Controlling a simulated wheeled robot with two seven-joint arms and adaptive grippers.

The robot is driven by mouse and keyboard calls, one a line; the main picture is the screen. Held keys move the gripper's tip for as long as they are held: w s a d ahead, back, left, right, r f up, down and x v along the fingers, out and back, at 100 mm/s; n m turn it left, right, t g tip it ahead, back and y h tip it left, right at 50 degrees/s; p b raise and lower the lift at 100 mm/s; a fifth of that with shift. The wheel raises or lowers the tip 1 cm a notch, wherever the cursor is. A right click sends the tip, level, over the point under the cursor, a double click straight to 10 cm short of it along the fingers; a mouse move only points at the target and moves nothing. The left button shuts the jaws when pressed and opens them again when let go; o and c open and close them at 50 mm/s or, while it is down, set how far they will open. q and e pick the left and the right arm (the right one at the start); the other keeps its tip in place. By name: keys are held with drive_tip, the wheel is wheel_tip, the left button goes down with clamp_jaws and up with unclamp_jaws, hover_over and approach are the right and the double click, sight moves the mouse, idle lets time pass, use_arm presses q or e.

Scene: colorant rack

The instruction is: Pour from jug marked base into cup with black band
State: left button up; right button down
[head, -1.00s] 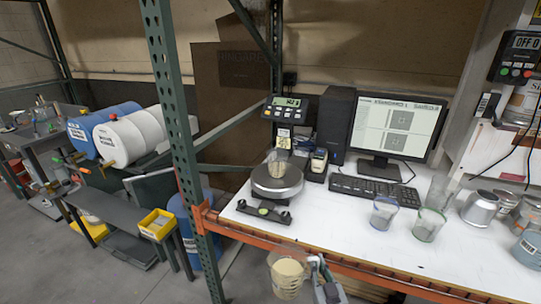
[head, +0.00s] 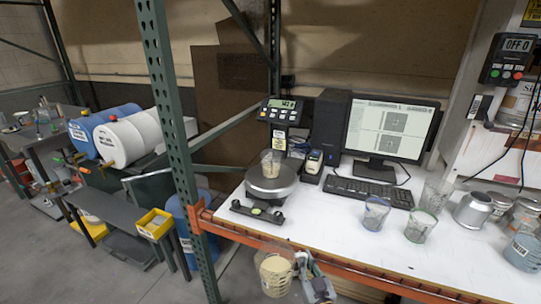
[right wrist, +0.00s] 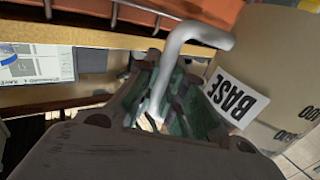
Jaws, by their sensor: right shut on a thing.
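The jug marked base (head: 274,276) is a clear beaker with cream-coloured content, in front of the bench's front edge at the bottom of the head view. It looks about upright. Its BASE label and side fill the right of the right wrist view (right wrist: 272,75). My right gripper (head: 306,268) is shut on the jug's handle, also seen in the right wrist view (right wrist: 160,100). A clear cup (head: 271,162) with some pale content stands on the round scale (head: 272,184). I cannot make out a black band on any cup. My left gripper is out of view.
Clear cups with a blue rim (head: 376,213) and a green rim (head: 420,227) stand right of the scale, by a keyboard (head: 370,192). Metal cans (head: 473,210) stand farther right. A green rack post (head: 172,150) rises left of the bench, and an orange beam (head: 300,258) runs along its front.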

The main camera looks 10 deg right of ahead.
drive_tip(key=shift+w+r, duration=0.75)
drive_tip(key=shift+r, duration=0.35)
drive_tip(key=w+d+r+y+b, duration=0.1)
drive_tip(key=w+d+r, duration=0.2)
drive_tip(key=w+r, duration=0.45)
drive_tip(key=w+d+r+n, duration=0.1)
drive_tip(key=w+d+r, duration=0.3)
drive_tip(key=r, duration=0.7)
drive_tip(key=w+d+r+y+b, duration=0.1)
drive_tip(key=w+d+r, duration=0.3)
drive_tip(key=r, duration=0.6)
drive_tip(key=shift+w+d, duration=2.55)
drive_tip(key=shift+d, duration=1.75)
drive_tip(key=w+d+f, duration=0.1)
drive_tip(key=d+f, duration=0.3)
drive_tip(key=f, duration=0.4)
drive_tip(key=shift+w+d, duration=0.2)
drive_tip(key=shift+w, duration=0.2)
